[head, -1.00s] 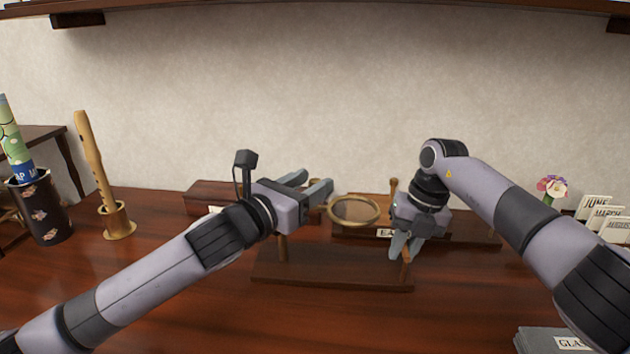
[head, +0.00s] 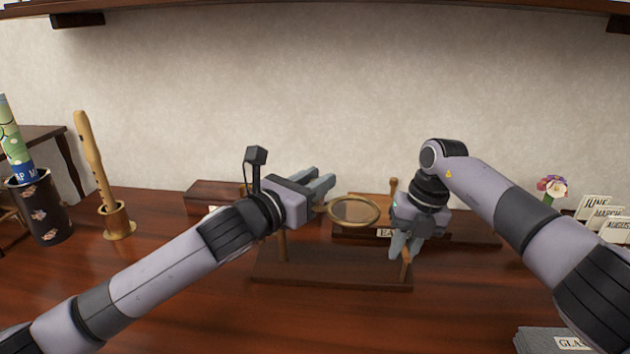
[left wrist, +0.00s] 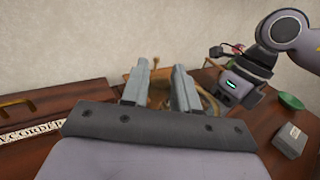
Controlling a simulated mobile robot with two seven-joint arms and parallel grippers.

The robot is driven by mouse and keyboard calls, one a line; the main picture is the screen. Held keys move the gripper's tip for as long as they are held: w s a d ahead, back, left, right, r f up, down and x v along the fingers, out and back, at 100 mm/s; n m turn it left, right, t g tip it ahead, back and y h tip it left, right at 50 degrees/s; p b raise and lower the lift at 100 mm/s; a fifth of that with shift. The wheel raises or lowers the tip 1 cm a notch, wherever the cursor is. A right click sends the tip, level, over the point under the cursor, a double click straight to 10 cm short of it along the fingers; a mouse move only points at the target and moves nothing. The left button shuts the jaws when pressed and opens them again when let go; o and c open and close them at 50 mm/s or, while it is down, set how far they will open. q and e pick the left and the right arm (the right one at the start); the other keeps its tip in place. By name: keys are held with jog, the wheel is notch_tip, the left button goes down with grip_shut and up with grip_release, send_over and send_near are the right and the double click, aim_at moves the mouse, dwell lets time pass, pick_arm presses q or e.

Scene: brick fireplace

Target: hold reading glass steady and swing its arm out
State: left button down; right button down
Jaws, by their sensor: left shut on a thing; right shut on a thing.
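The reading glass has a round brass-rimmed lens (head: 353,211) held over a dark wooden base (head: 330,270) with a post at each side. My left gripper (head: 326,185) is at the left of the lens, its fingers close together on the glass's arm; the contact is mostly hidden by the fingers. It also shows in the left wrist view (left wrist: 160,88), with part of the brass rim (left wrist: 211,103) beyond the right finger. My right gripper (head: 403,248) points down and is shut on the right post (head: 406,265) of the stand.
Behind stands a wooden rack (head: 365,229) with a partly hidden label. A recorder (head: 90,160) in a holder and a dark vase (head: 42,210) are at left. Flowers (head: 551,186), month cards (head: 606,215) and a grey box (head: 560,340) are at right.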

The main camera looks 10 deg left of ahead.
pick_arm(q)
jog(key=shift+r, duration=0.1)
jog(key=shift+s+m+g+h, duration=0.3)
jog(key=shift+m+g+h, duration=0.25)
jog(key=shift+h, duration=0.1)
jog(key=shift+s+m+g+h, duration=0.3)
jog(key=shift+m+g+h, duration=0.15)
jog(key=shift+m+h, duration=0.15)
jog(key=s+a+m+g+h, duration=0.2)
jog(key=m+g, duration=0.4)
jog(key=g, duration=0.3)
jog(key=s+a+m+g+h, duration=0.2)
jog(key=s+m+g+h, duration=0.1)
jog(key=m+g, duration=0.3)
jog(key=shift+a+g, duration=0.3)
jog(key=shift+g, duration=1.1)
jog(key=shift+s+a+m, duration=0.1)
jog(key=shift+m, duration=0.15)
jog(key=c, duration=1)
grip_release()
